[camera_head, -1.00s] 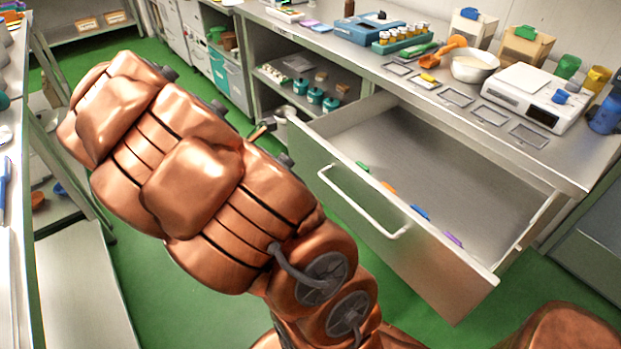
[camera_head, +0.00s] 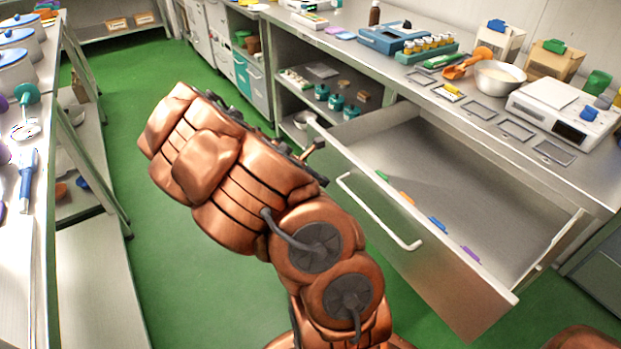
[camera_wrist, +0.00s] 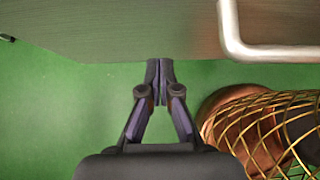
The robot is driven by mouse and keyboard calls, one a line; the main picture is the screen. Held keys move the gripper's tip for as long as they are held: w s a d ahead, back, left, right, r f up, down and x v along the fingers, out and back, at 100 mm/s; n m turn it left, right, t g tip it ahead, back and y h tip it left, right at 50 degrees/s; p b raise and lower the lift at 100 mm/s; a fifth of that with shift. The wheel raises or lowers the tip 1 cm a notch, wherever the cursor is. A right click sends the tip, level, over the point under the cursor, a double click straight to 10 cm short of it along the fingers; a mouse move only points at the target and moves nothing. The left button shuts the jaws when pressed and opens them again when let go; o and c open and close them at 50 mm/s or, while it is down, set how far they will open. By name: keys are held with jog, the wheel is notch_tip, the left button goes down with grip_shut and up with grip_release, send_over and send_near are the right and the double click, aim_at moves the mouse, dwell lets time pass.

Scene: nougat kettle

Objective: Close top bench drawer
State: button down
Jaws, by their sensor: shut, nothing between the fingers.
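The top bench drawer (camera_head: 420,250) stands pulled far out from the bench, with its inside showing bare metal and small coloured tabs along the front's top edge. Its white bar handle (camera_head: 378,212) is on the front panel; in the wrist view the handle (camera_wrist: 233,40) is at upper right. My gripper (camera_wrist: 160,66) is shut and empty, with its fingertips at the lower edge of the drawer front (camera_wrist: 120,28), left of the handle. I cannot tell whether they touch it. In the head view my arm hides most of the gripper, near the drawer's left front corner.
The bench top (camera_head: 400,75) holds a scale (camera_head: 565,115), a metal bowl (camera_head: 498,76), a blue case (camera_head: 392,38) and several bottles. Open shelves (camera_head: 325,85) lie left of the drawer. Another bench (camera_head: 45,200) stands at far left. Green floor (camera_head: 165,260) is clear between.

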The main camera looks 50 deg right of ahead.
jog(key=shift+s+d, duration=0.2)
jog(key=shift+d, duration=0.5)
jog(key=shift+s+d, duration=0.15)
jog(key=shift+d, duration=0.5)
